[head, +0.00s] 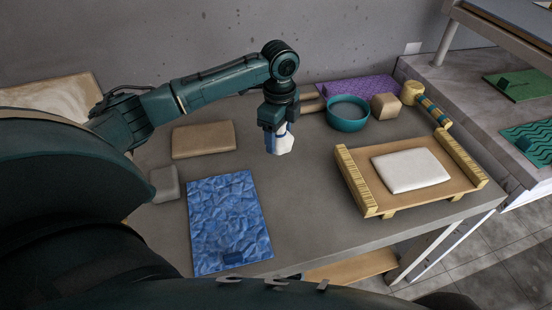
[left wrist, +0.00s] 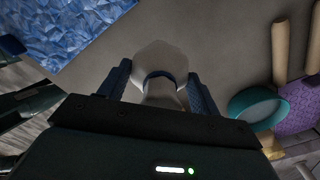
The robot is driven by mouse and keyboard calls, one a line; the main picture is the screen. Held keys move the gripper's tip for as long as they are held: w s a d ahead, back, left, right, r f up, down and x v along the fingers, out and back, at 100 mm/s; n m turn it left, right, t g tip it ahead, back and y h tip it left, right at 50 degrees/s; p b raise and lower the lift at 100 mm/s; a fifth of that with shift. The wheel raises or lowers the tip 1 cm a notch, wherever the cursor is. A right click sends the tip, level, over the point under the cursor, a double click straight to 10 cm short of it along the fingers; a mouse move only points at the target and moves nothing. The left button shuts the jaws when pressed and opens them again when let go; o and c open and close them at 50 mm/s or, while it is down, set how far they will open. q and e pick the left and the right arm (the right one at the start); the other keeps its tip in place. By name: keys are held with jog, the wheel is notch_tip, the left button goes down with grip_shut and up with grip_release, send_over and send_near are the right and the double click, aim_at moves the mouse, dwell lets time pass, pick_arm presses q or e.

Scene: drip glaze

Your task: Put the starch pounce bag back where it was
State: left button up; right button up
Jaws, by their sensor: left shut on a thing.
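My left gripper (head: 278,125) is shut on the starch pounce bag (head: 283,146), a small white bag with a blue band. The bag hangs below the fingers over the grey table, between the tan slab and the teal bowl. In the left wrist view the bag (left wrist: 160,62) sits between the two blue fingers of my left gripper (left wrist: 160,85), its rounded white end pointing away. I cannot tell from the head view how high it is above the table. My right gripper is not in view.
A blue crinkled sheet (head: 228,220) lies front left, a tan slab (head: 204,139) behind it and a grey block (head: 164,184) beside it. A teal bowl (head: 347,125), tan block (head: 385,106) and purple mat (head: 360,88) are at the back. A wooden frame (head: 395,200) holds a white slab (head: 411,170).

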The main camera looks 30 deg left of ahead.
pick_arm(q)
notch_tip(320, 180, down, 7)
jog(key=shift+f, duration=0.15)
jog(key=shift+f, duration=0.1)
dwell(0.3)
jog(key=o, duration=0.9)
notch_tip(320, 180, up, 12)
jog(key=shift+r, duration=0.15)
dwell(0.5)
